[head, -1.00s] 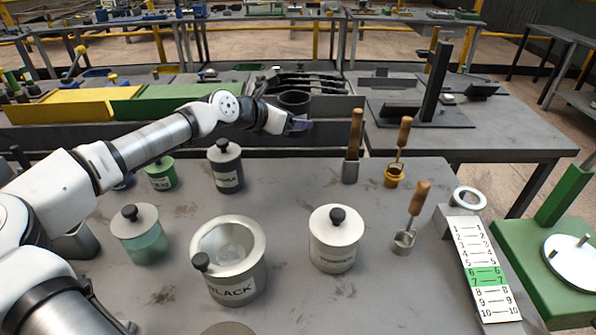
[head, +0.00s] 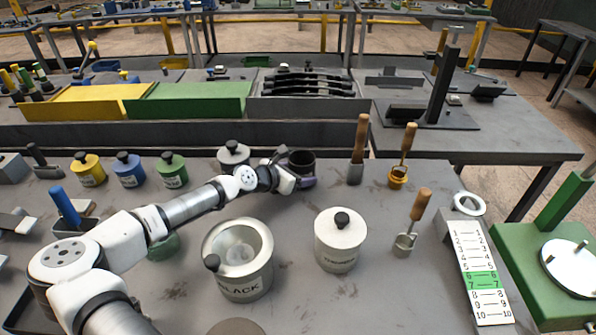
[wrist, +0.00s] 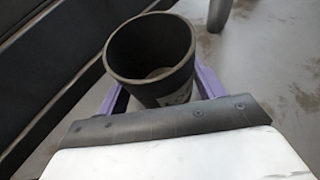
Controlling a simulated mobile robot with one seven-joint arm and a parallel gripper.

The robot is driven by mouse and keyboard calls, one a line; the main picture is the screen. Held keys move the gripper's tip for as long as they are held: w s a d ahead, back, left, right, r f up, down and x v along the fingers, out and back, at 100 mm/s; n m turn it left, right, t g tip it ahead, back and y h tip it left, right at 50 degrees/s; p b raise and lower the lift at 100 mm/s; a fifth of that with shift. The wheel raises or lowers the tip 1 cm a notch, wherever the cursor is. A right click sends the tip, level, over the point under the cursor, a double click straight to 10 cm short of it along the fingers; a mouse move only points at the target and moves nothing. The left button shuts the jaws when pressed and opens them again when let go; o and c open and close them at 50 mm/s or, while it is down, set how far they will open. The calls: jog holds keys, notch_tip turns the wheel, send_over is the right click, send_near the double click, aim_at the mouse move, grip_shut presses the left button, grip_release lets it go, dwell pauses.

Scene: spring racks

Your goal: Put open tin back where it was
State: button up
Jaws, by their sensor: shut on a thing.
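The open tin (head: 301,158) is dark, round and lidless, and looks upright near the back edge of the grey table. It fills the middle of the wrist view (wrist: 150,60), where its inside looks empty and part of a pale label shows. My gripper (head: 303,181) is shut on it. The purple fingers also show on either side of the tin in the wrist view (wrist: 163,88). I cannot tell whether the tin's base touches the table.
A wooden-handled brush (head: 358,150) and a yellow ladle pot (head: 398,176) stand to the right. A large open pot labelled BLACK (head: 245,285) and a white lidded pot (head: 340,240) stand in front. Yellow (head: 88,170), blue (head: 129,170) and green (head: 172,170) tins stand at left.

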jog(key=shift+f+b, duration=0.2)
jog(key=shift+b, duration=0.1)
jog(key=o, duration=1.2)
jog(key=shift+c, duration=0.2)
jog(key=shift+r, duration=0.1)
jog(key=shift+r, duration=0.15)
jog(key=b+v, duration=0.3)
jog(key=v, duration=0.8)
jog(key=shift+b, duration=0.4)
jog(key=shift+s+a+r, duration=0.2)
jog(key=shift+s+a, duration=0.1)
jog(key=shift+s, duration=0.05)
